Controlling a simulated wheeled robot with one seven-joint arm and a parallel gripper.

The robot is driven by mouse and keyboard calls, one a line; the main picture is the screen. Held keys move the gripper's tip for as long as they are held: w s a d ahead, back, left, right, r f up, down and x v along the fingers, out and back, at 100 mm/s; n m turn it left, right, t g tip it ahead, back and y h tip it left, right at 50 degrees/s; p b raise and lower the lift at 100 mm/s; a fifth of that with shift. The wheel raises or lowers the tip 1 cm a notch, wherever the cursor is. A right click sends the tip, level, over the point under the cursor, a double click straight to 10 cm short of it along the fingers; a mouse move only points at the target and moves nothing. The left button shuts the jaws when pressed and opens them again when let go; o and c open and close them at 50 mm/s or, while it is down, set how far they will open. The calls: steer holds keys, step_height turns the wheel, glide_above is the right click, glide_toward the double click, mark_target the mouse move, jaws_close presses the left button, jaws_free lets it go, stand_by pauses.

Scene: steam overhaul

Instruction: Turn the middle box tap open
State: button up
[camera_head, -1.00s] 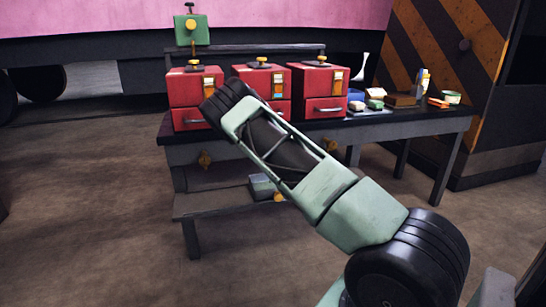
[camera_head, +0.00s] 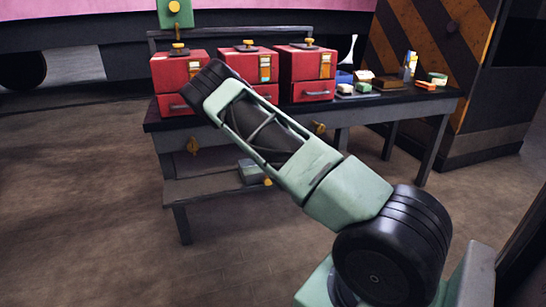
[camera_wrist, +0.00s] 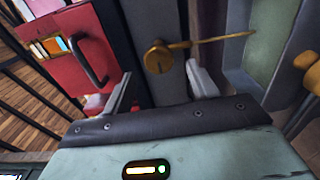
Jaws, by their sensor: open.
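Three red boxes stand in a row on the dark workbench; the middle red box (camera_head: 245,65) is partly covered by my arm. A yellow tap-like fitting (camera_head: 249,46) sits on its top. In the wrist view, a brass tap (camera_wrist: 158,57) with a thin lever pointing right is on a dark surface beside a red box (camera_wrist: 75,60) with a black handle. I cannot tell which box that is. My gripper (camera_wrist: 158,90) is open and empty, its fingers either side of and short of this tap, with no clear contact. In the head view my gripper is hidden behind my arm.
Other brass taps show on the bench front at left (camera_head: 193,146) and right (camera_head: 318,128). A grey box (camera_head: 252,172) with a yellow knob is on the lower shelf. Small items (camera_head: 365,82) lie at the bench's right. Floor before the bench is clear.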

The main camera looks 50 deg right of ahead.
steer(key=p+v, duration=0.2)
steer(key=v, duration=1.2)
steer(key=shift+s, duration=0.3)
